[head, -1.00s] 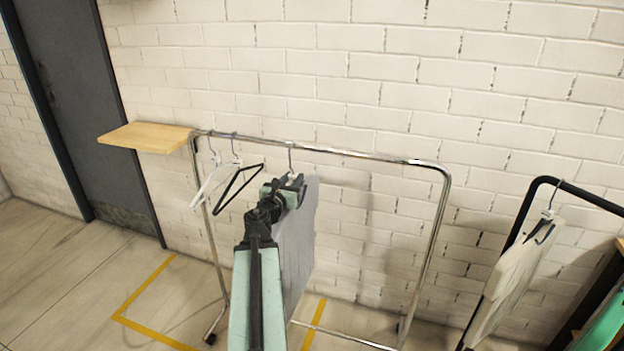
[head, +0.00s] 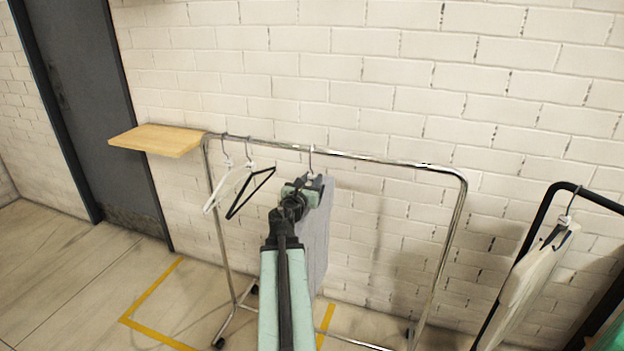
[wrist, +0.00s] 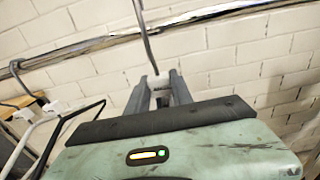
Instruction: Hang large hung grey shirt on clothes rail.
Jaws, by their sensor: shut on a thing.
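The grey shirt (head: 318,225) hangs below my gripper (head: 308,184), seen nearly edge-on in the head view and partly hidden by my arm. My gripper is shut on its hanger, just under the hook (head: 311,158). The chrome clothes rail (head: 385,158) runs across behind the gripper. The hook top overlaps the rail bar in the head view. In the wrist view, the hook (wrist: 149,45) rises from between the fingers (wrist: 157,92) past the rail (wrist: 85,55) and leaves the top of the frame. I cannot tell whether it is over the bar.
A white hanger (head: 222,190) and a black hanger (head: 250,192) hang on the rail, left of the shirt. A wooden shelf (head: 158,139) is at the rail's left end. A black rack (head: 540,215) with a pale garment (head: 530,280) stands right. The rail's right part is empty.

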